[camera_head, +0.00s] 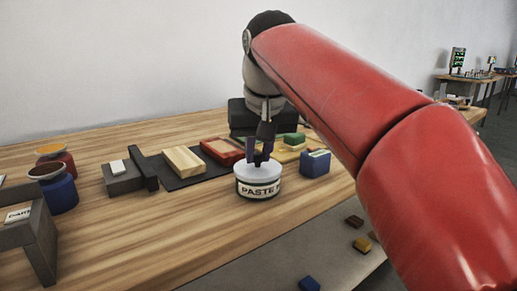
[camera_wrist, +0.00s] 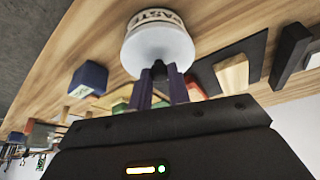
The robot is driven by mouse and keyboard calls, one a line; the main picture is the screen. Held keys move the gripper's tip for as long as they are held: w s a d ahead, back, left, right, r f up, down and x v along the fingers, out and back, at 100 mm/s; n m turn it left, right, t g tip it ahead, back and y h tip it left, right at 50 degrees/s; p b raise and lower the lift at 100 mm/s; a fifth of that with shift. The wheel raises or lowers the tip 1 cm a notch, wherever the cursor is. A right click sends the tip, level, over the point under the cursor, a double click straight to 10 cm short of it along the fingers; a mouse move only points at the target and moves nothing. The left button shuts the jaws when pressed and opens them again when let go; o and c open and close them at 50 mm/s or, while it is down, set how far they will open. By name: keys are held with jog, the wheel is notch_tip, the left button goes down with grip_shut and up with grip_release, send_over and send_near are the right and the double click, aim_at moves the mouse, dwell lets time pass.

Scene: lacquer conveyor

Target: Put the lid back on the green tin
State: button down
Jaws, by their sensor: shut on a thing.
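A round white tin labelled PASTE (camera_head: 259,189) stands upright on the wooden table, with a pale, flat lid (camera_wrist: 157,48) on its top side. My gripper (camera_head: 260,160) points down at the middle of this lid. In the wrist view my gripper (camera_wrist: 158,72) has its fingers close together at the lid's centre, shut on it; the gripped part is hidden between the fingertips. I cannot tell whether the lid rests on the tin or is slightly raised. No tin that is clearly green shows; a green block-like thing (camera_head: 293,138) lies behind my gripper.
A blue box (camera_head: 315,164) stands close to the white tin's right. A dark mat (camera_head: 203,175) with a wooden block (camera_head: 184,161) and a red tray (camera_head: 222,151) lies behind left. Blue (camera_head: 58,191) and red pots stand far left. Bare table lies in front.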

dwell(0.4)
jog(key=c, duration=0.7)
grip_release()
jog(key=shift+c, duration=0.2)
notch_tip(320, 180, up, 3)
jog(key=p, duration=0.3)
jog(key=shift+f, duration=0.2)
jog(key=shift+r, duration=2.2)
grip_shut()
